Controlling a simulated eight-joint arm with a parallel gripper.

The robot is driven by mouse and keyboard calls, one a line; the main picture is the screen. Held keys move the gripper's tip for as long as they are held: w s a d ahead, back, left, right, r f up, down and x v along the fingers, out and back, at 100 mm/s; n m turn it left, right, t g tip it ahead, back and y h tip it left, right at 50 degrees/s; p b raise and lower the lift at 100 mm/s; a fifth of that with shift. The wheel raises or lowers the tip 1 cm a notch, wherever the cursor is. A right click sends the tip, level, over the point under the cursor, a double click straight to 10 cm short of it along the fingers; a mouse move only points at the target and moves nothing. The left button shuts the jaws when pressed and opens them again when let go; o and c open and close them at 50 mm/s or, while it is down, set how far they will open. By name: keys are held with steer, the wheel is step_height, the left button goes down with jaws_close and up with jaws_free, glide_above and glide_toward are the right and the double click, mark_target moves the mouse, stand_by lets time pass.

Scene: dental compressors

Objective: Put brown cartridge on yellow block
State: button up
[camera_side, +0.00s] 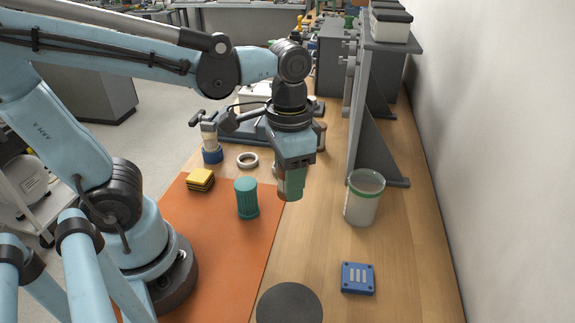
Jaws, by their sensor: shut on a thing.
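My gripper (291,188) hangs over the wooden bench, just right of the orange mat's edge, with its jaws pointing down. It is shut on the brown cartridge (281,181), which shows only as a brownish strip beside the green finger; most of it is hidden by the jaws. The yellow block (201,178), with dark bands, sits on the orange mat to the left of my gripper. Nothing is seen on top of the block.
A teal ribbed cylinder (246,199) stands on the mat (214,232) between block and gripper. A pale ring (247,160) lies behind it. A green-banded jar (364,198) stands right, near a grey bracket (372,125). A blue slotted part (357,278) and dark disc (290,303) lie in front.

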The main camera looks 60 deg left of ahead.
steer(key=s+a+r+n, duration=0.1)
steer(key=s+a+n, duration=0.1)
steer(key=a+n, duration=0.5)
steer(key=n, duration=0.5)
glide_above(199, 175)
step_height(199, 175, down, 6)
steer(key=shift+r, duration=0.15)
steer(key=shift+f, duration=2)
steer(key=shift+f, duration=0.15)
steer(key=o, duration=1.1)
steer(key=shift+c, duration=0.2)
